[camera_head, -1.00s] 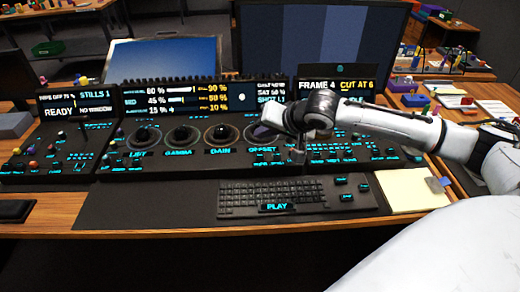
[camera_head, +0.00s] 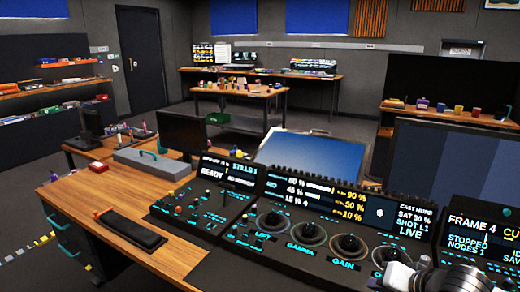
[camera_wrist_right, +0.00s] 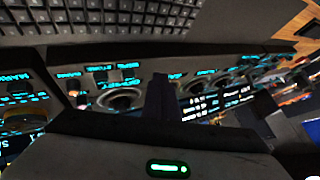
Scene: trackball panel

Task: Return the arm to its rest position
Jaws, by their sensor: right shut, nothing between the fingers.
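The trackball panel (camera_head: 255,252) runs along the lower right of the head view, with a row of trackballs labelled LIFT, GAMMA and GAIN. Part of my right arm, white and dark, shows at the bottom right corner, in front of the panel's right part. My right gripper (camera_wrist_right: 160,95) shows in the wrist view as a dark shape over the panel, shut with nothing in it. Its fingertips are not visible in the head view. The keyboard (camera_wrist_right: 140,18) fills the top of the wrist view, apart from the gripper. My left gripper is in neither view.
Lit screens stand behind the trackballs, and a large dark monitor (camera_head: 440,185) stands at right. A tilted blue screen (camera_head: 315,160) is behind the panel. A black pad (camera_head: 133,229) and a grey box (camera_head: 150,164) lie on the wooden desk at left. Open floor and shelves lie beyond.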

